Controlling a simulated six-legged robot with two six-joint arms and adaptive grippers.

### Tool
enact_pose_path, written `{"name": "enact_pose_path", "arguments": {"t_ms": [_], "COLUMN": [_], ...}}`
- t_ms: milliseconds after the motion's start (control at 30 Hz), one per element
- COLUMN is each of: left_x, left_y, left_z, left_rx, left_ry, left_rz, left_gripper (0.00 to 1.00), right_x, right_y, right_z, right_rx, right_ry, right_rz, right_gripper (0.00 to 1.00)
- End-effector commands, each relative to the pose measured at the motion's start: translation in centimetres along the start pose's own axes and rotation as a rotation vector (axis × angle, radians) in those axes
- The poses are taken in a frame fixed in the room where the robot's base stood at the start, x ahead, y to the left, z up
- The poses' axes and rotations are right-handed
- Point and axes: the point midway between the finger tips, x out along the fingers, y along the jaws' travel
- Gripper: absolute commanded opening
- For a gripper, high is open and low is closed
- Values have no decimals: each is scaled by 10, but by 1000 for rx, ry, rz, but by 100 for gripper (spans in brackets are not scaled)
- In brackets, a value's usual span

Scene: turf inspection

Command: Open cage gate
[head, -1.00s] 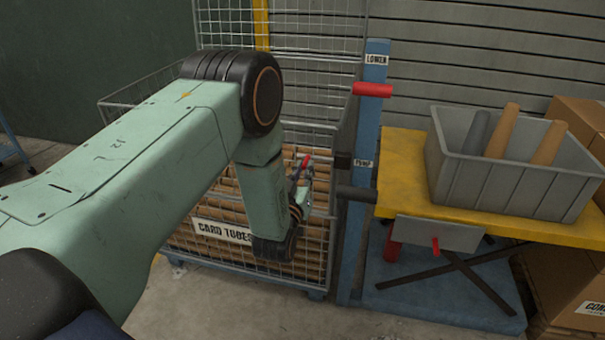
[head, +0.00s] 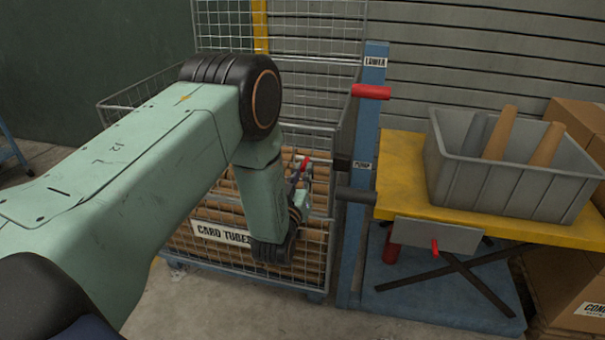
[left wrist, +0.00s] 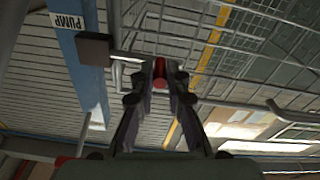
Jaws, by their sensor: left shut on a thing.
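The wire mesh cage (head: 325,262) stands in the middle of the head view, with card tubes (head: 215,215) behind its lower front mesh panel and a "CARD TUBES" sign (head: 222,234) on it. My left gripper (head: 302,178) is at the upper right of that front panel, partly hidden by my own wrist. It is shut on a red handle (head: 305,163), whose tip shows above the fingers. In the left wrist view the red handle (left wrist: 160,76) sits between the fingertips of my left gripper (left wrist: 160,84), with mesh behind. The panel looks closed. My right gripper is out of view.
A blue post (head: 354,240) with a red lever (head: 371,92) stands right of the cage. Beside it a yellow lift table (head: 400,160) carries a grey bin (head: 500,190) with tubes. Cardboard boxes (head: 580,125) stand far right. Floor (head: 200,310) before the cage is bare.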

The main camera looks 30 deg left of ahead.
Motion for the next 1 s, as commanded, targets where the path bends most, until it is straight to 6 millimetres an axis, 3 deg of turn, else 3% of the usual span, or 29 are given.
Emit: {"name": "enact_pose_path", "arguments": {"t_ms": [267,300,533,867,1000], "left_x": [0,1,1,-1,-15], "left_y": [-1,-1,0,0,0], "left_z": [0,0,-1,-1,0], "left_rx": [0,0,0,0,0], "left_ry": [1,1,2,2,0], "left_rz": [-2,-2,-1,-1,-1], "left_gripper": [0,17,37,37,37], "right_x": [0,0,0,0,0], "right_y": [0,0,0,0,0], "right_z": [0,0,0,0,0], "right_rx": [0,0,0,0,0], "right_ry": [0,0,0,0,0], "right_rz": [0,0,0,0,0], "right_gripper": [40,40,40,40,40]}}
